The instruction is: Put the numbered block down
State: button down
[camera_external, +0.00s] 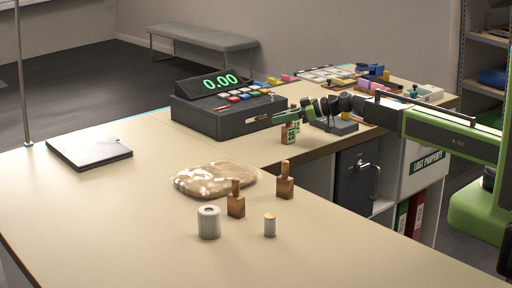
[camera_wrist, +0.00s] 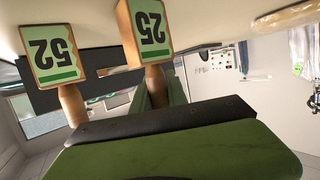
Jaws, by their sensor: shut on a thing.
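I cannot tell whether the held block touches the counter.
The black cash register (camera_external: 225,113) stands close behind my gripper. A flat pad (camera_external: 90,149) lies left. The counter between is clear.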

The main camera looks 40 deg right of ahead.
jog(key=c, duration=1.3)
grip_release()
jog(key=shift+f, duration=0.1)
